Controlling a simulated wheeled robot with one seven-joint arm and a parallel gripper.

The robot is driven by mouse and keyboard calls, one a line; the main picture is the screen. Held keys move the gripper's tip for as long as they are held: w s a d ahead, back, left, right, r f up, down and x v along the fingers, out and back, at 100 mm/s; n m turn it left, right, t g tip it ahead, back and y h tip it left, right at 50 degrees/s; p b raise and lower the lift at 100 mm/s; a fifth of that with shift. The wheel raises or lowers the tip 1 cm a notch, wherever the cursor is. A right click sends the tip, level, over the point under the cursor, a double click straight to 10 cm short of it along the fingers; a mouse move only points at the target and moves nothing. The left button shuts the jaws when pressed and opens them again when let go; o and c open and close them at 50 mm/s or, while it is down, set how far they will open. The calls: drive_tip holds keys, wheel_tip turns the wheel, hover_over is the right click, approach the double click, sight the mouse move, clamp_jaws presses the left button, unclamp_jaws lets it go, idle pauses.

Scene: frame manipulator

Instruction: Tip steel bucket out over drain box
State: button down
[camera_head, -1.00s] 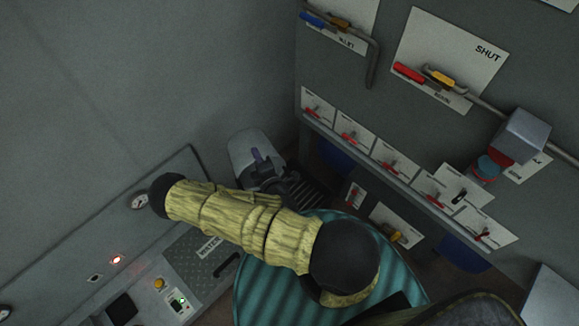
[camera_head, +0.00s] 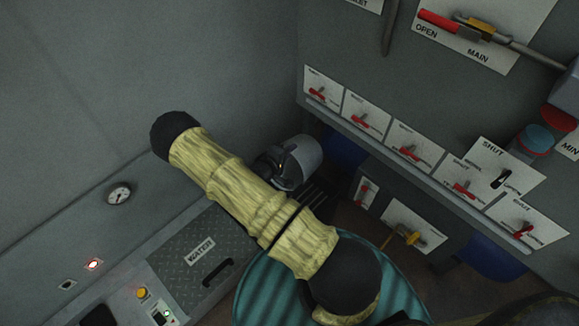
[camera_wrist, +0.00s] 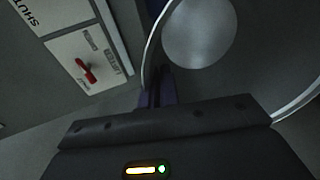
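The steel bucket (camera_head: 304,158) is a grey metal pail beyond my forearm in the head view, tilted over on its side. In the wrist view its thin bright rim (camera_wrist: 148,50) curves around a round grey base (camera_wrist: 200,30), and I see no contents. My gripper (camera_wrist: 159,86) has its purple fingers close together at the bucket's rim, shut on it. In the head view the gripper is mostly hidden behind my arm and the bucket. A dark slatted grate, seemingly the drain box (camera_head: 316,193), shows just below the bucket, partly covered by my arm.
A wall panel with several red-handled switches (camera_head: 408,152) stands close to the right. A water hatch (camera_head: 205,255) and a console with a gauge (camera_head: 119,195) lie to the left. A yellow-handled valve (camera_head: 408,235) sits low at the right.

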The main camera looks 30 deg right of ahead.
drive_tip(key=shift+m+g, duration=0.7)
drive_tip(key=shift+g, duration=0.2)
drive_tip(key=f+b, duration=0.1)
drive_tip(key=f, duration=0.3)
drive_tip(key=shift+w, duration=0.2)
drive_tip(key=shift+w+d+r+g+y+p, duration=0.3)
drive_tip(key=shift+d+y+p, duration=0.3)
drive_tip(key=shift+y+p, duration=0.25)
drive_tip(key=shift+w+d+r+g+y+p, duration=0.15)
drive_tip(key=shift+d+g+y+p, duration=0.25)
drive_tip(key=shift+d+y+p, duration=0.35)
drive_tip(key=shift+a, duration=0.15)
